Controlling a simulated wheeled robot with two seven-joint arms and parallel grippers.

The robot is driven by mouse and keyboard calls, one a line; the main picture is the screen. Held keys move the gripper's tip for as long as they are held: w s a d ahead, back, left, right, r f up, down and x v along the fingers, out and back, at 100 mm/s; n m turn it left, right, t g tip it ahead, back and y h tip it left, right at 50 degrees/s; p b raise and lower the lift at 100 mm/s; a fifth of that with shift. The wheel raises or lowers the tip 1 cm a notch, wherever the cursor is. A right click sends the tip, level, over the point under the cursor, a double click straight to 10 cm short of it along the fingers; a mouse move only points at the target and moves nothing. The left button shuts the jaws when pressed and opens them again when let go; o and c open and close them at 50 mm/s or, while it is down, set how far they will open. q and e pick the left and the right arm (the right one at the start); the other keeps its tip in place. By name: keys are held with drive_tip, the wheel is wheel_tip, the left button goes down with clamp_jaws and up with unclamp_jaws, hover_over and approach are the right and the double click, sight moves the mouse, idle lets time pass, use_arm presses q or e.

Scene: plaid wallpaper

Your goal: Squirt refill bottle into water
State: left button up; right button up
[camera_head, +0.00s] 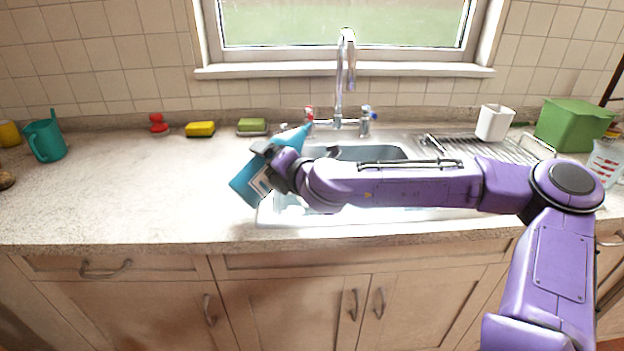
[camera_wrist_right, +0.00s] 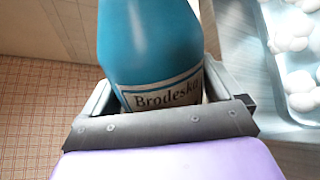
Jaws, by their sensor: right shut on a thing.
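A blue refill bottle (camera_head: 244,187) with a white label is held by my right gripper (camera_head: 262,163) at the left edge of the sink. It is tilted, with its narrow end up to the right, toward the faucet. In the right wrist view the bottle (camera_wrist_right: 150,45) stands between the two fingers of the gripper (camera_wrist_right: 165,100), its label reading "Brodeska". The sink (camera_head: 365,153) is partly hidden behind my right arm. White rounded lumps, perhaps foam, show in the sink (camera_wrist_right: 258,80) in the right wrist view. I cannot make out water. My left gripper is out of view.
A chrome faucet (camera_head: 339,85) stands behind the sink. A yellow sponge (camera_head: 200,129), a green sponge (camera_head: 252,125) and a red object (camera_head: 158,124) lie along the back. A teal pitcher (camera_head: 46,138) stands far left. The left counter (camera_head: 140,190) is clear.

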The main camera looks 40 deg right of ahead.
drive_tip(key=shift+d+r+n, duration=0.35)
drive_tip(key=shift+r+n, duration=0.15)
drive_tip(key=shift+r, duration=0.1)
drive_tip(key=shift+w+d+f+n+t+h+b, duration=0.15)
drive_tip(key=shift+d+n+t+h+b, duration=0.15)
drive_tip(key=shift+d+n+h+b, duration=0.15)
drive_tip(key=shift+w+d+r+n+h+p, duration=0.1)
drive_tip(key=shift+d+r+n+h+p, duration=0.1)
drive_tip(key=shift+d+r+n, duration=0.3)
drive_tip(key=shift+w+d+r+n+h+p, duration=0.1)
drive_tip(key=shift+d+r+n+p, duration=0.15)
drive_tip(key=shift+r+n, duration=0.45)
wheel_tip(320, 180, down, 2)
drive_tip(key=n+b, duration=0.1)
drive_tip(key=b, duration=0.2)
drive_tip(key=shift+f+t, duration=0.1)
drive_tip(key=shift+t, duration=0.2)
drive_tip(key=n+t+h+b, duration=0.1)
drive_tip(key=n+b, duration=0.2)
drive_tip(key=shift+d, duration=0.2)
drive_tip(key=shift+w+d+n+b, duration=0.1)
drive_tip(key=shift+d+n+b, duration=0.3)
drive_tip(key=shift+n, duration=0.55)
drive_tip(key=shift+n+t, duration=0.3)
drive_tip(key=shift+a, duration=0.1)
